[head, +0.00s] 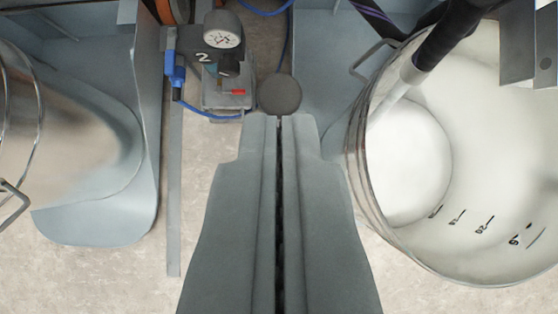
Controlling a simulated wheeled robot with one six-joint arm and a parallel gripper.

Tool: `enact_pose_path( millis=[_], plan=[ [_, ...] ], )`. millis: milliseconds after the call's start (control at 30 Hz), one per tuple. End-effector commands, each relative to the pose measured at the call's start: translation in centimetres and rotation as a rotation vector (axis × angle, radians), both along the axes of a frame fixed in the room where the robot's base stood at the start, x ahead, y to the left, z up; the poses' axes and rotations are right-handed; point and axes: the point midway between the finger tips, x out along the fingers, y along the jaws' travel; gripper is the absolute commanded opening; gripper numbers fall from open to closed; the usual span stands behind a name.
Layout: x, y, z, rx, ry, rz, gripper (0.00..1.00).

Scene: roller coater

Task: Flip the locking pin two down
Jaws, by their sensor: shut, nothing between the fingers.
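My gripper (279,118) is shut and empty, reaching up from the bottom middle of the view. A dark round knob (280,94) shows just past the fingertips; I cannot tell whether they touch it. Left of the knob is a small metal unit (228,98) with a red part (239,92) at its front. A label "2" (203,57) sits above it, beside a round white-faced gauge (222,29). I cannot tell for certain which part is locking pin two or which way it points.
A blue valve fitting (176,72) with a blue hose stands left of the unit, on a grey upright strip (174,200). A large metal bucket (365,135) of white liquid stands at right, with a pipe in it. Another shiny metal container (75,140) is at left.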

Motion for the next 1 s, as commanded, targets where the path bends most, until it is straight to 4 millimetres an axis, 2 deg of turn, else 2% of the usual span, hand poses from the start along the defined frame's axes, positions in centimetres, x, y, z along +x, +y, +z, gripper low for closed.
enact_pose_path(
  millis=[200,767,867,967,1000],
  plan=[
    [-1.0,0.0,1.0,0.000,0.000,0.000,0.00],
    [-1.1,0.0,1.4,0.000,-0.003,0.000,0.00],
    [-1.7,0.0,2.8,0.000,-0.015,0.000,0.00],
    [-2.8,0.0,5.5,0.000,-0.038,0.000,0.00],
    [-3.4,0.0,7.0,0.001,-0.051,0.000,0.00]
  ],
)
